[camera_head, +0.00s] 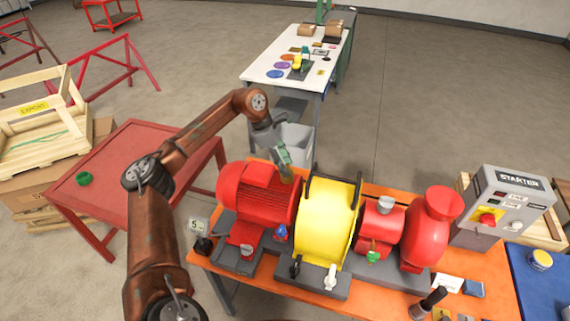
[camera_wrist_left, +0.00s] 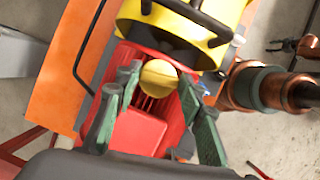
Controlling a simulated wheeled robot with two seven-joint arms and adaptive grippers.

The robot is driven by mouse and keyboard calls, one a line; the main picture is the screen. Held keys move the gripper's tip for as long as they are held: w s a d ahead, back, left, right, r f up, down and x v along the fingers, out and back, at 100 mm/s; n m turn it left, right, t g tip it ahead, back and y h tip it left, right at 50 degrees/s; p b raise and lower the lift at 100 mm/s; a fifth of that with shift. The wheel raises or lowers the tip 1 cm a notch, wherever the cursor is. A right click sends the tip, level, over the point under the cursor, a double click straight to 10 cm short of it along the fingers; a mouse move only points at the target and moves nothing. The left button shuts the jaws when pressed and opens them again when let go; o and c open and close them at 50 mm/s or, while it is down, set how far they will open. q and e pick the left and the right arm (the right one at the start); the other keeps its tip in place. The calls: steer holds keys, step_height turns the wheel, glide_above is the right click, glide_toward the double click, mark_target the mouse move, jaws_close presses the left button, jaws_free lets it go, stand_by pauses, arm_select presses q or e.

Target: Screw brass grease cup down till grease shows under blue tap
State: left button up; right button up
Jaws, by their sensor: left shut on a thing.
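The brass grease cup (camera_wrist_left: 158,78) shows as a rounded cap between the fingertips of my left gripper (camera_wrist_left: 155,90) in the left wrist view. The gripper is shut on it, one finger on each side. In the head view my left gripper (camera_head: 286,170) reaches down from behind at the right end of the red motor (camera_head: 262,200), close to the yellow guard (camera_head: 328,222). The cup's lower part is hidden. The blue tap (camera_head: 282,231) is on the near side, between motor and guard. I cannot make out grease under it.
The skid stands on an orange table (camera_head: 480,270). A red pump (camera_head: 425,230) with a green tap (camera_head: 373,257) and a grey starter box (camera_head: 500,205) stand to the right. A red table (camera_head: 120,165) is at left. A white table (camera_head: 262,70) stands behind.

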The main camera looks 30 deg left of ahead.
stand_by(0.4)
arm_select(q)
steer(key=o, duration=1.2)
steer(key=shift+c, duration=0.2)
steer(key=v, duration=1.2)
